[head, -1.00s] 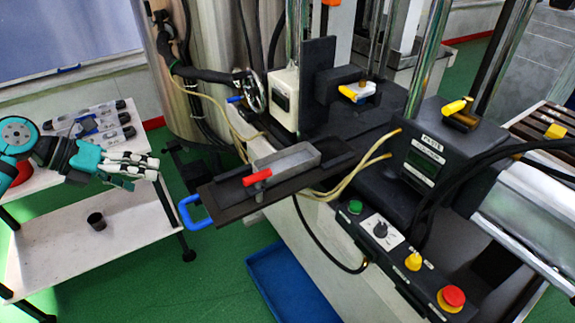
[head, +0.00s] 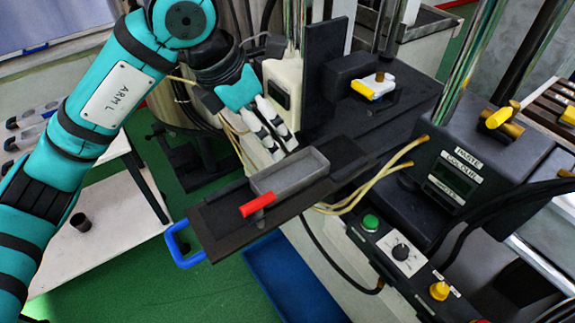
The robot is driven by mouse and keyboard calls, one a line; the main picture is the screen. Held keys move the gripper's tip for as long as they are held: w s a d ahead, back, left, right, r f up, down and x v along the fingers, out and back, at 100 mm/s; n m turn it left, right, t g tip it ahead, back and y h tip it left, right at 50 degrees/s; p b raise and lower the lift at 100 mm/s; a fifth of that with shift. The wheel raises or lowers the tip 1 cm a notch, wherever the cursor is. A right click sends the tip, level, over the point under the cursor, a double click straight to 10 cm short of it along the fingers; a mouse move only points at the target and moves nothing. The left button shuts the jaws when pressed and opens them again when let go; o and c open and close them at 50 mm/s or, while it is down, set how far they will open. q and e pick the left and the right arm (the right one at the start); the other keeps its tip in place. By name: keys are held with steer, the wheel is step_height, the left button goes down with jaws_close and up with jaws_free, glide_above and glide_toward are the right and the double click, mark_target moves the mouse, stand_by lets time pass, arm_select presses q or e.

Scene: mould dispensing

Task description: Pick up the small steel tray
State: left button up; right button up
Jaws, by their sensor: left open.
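The small steel tray (head: 291,172), a grey rectangular open box, sits on a dark sliding plate (head: 222,226) of the machine. A red-handled clamp (head: 258,204) stands at its near left end, against or very close to the tray. The plate has a blue loop handle (head: 183,246) at its left end. My left gripper (head: 284,148) is open, with its white fingers pointing down just behind the tray's far side. I cannot tell whether a finger touches the tray. My right gripper is not in view.
A control panel with a green button (head: 370,223) and a dial is at right front. Yellowish hoses (head: 372,178) run just right of the tray. A blue bin (head: 290,280) lies on the floor. A white cart with a dark cup (head: 81,222) is at left.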

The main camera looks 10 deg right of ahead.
arm_select(q)
steer(key=p, duration=0.1)
glide_toward(295, 177)
step_height(295, 177, up, 2)
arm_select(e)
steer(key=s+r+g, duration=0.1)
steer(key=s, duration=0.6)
arm_select(q)
steer(key=shift+a+p+x, duration=0.25)
steer(key=shift+p+x, duration=0.1)
steer(key=shift+x, duration=0.9)
steer(key=shift+w+d+f, duration=0.1)
steer(key=shift+d+f, duration=0.15)
steer(key=shift+f, duration=0.55)
steer(key=p+x, duration=0.2)
steer(key=x, duration=0.2)
steer(key=shift+f, duration=0.25)
steer(key=shift+d+f, duration=0.1)
steer(key=shift+f, duration=0.1)
steer(key=c, duration=1.4)
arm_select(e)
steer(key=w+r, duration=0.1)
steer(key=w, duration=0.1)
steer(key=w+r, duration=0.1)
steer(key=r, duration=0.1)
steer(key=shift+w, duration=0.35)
